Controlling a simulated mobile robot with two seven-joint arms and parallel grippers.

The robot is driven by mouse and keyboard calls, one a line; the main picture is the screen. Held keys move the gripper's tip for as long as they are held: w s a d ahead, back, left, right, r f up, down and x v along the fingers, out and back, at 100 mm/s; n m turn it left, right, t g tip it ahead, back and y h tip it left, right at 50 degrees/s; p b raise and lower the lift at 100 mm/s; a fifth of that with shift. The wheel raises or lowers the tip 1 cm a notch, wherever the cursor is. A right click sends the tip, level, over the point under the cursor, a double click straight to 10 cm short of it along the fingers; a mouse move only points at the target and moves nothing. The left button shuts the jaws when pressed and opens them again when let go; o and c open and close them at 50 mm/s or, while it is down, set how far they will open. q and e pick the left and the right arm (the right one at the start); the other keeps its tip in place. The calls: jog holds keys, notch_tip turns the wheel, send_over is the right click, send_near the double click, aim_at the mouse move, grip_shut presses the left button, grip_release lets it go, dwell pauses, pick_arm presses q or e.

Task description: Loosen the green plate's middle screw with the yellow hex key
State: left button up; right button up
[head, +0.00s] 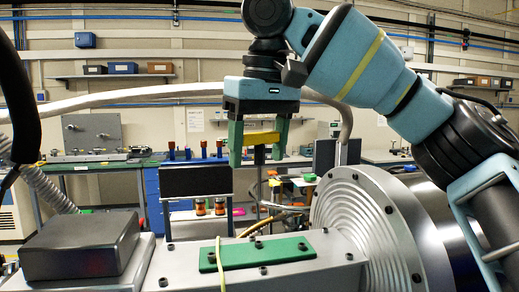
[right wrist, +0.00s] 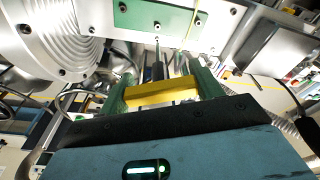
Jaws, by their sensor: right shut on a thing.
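The green plate (head: 275,251) lies on top of a grey metal housing in the head view, with dark screws along it. It also shows at the top of the right wrist view (right wrist: 140,17), where its middle screw (right wrist: 157,25) is visible. My right gripper (head: 258,158) is shut on the yellow hex key (head: 262,138), whose yellow handle spans between the green fingers. In the right wrist view the handle (right wrist: 162,93) lies across the fingers and the thin shaft (right wrist: 157,48) points toward the middle screw. In the head view the key is above and apart from the plate. My left gripper is out of view.
A thin yellowish cable (head: 220,262) crosses the plate left of its middle. A large ribbed flange (head: 345,220) stands close on the right. A dark box (head: 82,245) sits on the left. Workbenches and blue drawers (head: 154,200) are behind.

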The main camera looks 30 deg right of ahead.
aim_at(259, 191)
jog(key=shift+a, duration=0.1)
jog(key=shift+f, duration=3.35)
jog(key=shift+m+h, duration=0.4)
jog(key=shift+m, duration=1.6)
jog(key=shift+m, duration=2)
